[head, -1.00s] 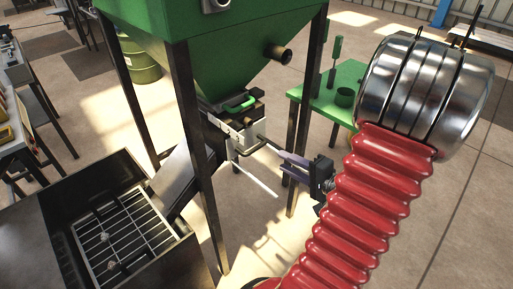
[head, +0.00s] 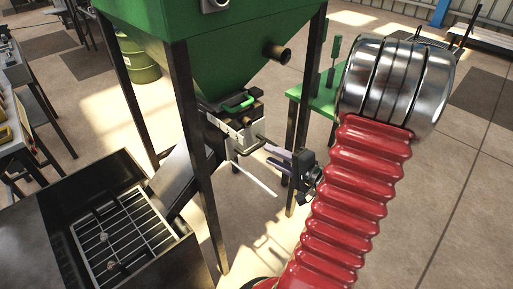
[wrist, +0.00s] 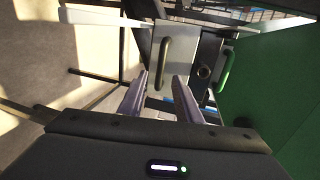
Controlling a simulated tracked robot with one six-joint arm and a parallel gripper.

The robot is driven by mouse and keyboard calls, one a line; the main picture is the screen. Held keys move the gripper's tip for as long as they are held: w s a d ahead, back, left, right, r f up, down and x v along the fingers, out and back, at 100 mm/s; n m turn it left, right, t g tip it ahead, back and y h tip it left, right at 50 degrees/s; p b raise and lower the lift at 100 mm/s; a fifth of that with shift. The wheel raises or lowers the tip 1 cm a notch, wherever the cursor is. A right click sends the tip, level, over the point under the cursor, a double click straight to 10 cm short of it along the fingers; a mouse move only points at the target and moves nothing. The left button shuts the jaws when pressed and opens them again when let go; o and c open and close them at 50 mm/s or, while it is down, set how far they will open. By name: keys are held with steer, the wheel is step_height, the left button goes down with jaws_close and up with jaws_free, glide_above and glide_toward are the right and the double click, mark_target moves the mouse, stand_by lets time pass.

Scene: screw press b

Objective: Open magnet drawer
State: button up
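The pale metal drawer front (head: 243,138), which looks like the magnet drawer, sits under the green hopper in the head view. In the wrist view the drawer front (wrist: 188,45) carries a grey bar handle (wrist: 166,52). A green handle (head: 240,103) is above it in the head view and right of it in the wrist view (wrist: 224,70). My gripper (wrist: 162,76) is open, its two pale fingers pointing at the drawer front. In the wrist view the lower end of the bar handle appears between the fingertips; contact cannot be told. In the head view my gripper (head: 268,153) is right of the drawer.
The green hopper (head: 230,55) stands on dark legs (head: 195,150), with a front leg close to the drawer. A green table (head: 318,95) is behind my arm. A dark box with a grate (head: 122,235) lies at lower left.

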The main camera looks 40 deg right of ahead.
mark_target(256, 146)
steer(key=shift+x, duration=4.15)
steer(key=shift+c, duration=0.2)
jaws_close()
